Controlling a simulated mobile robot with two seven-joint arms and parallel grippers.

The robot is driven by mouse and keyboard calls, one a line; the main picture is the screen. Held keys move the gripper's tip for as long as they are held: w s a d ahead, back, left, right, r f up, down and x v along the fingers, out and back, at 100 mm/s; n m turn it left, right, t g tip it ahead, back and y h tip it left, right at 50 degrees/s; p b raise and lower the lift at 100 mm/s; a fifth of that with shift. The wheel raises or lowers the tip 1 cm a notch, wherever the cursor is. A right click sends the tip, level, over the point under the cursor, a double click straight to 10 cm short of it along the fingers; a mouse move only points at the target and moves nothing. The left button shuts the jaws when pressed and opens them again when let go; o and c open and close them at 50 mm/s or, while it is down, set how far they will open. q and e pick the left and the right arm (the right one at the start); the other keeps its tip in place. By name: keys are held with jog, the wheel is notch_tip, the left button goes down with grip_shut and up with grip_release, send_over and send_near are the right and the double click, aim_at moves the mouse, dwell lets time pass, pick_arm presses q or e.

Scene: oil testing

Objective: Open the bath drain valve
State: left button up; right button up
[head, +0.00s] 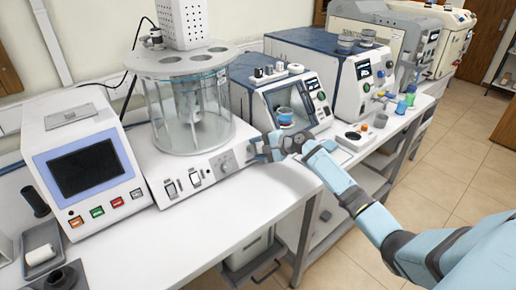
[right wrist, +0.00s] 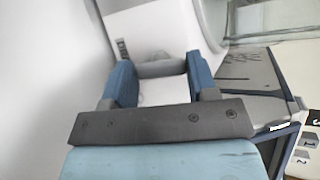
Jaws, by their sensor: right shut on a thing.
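My right gripper (head: 260,148) is at the right end of this base, shut on a small part there. I take this part to be the drain valve; in the head view my fingers mostly hide it. In the right wrist view, a grey piece (right wrist: 162,69) spans between the blue fingertips of my right gripper (right wrist: 161,78). I cannot tell how far the valve is turned. My left gripper is out of view.
A blue-topped tester (head: 262,82) with a clear window stands close to the right, behind my gripper. More machines and small bottles (head: 402,107) line the bench. The front bench strip (head: 240,205) is clear.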

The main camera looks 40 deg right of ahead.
jog(key=shift+n, duration=0.4)
jog(key=o, duration=0.9)
jog(key=shift+o, duration=0.2)
jog(key=shift+s, duration=0.1)
jog(key=v, duration=1.3)
jog(key=shift+d+r, duration=0.25)
jog(key=shift+r, duration=0.1)
jog(key=shift+s, duration=0.15)
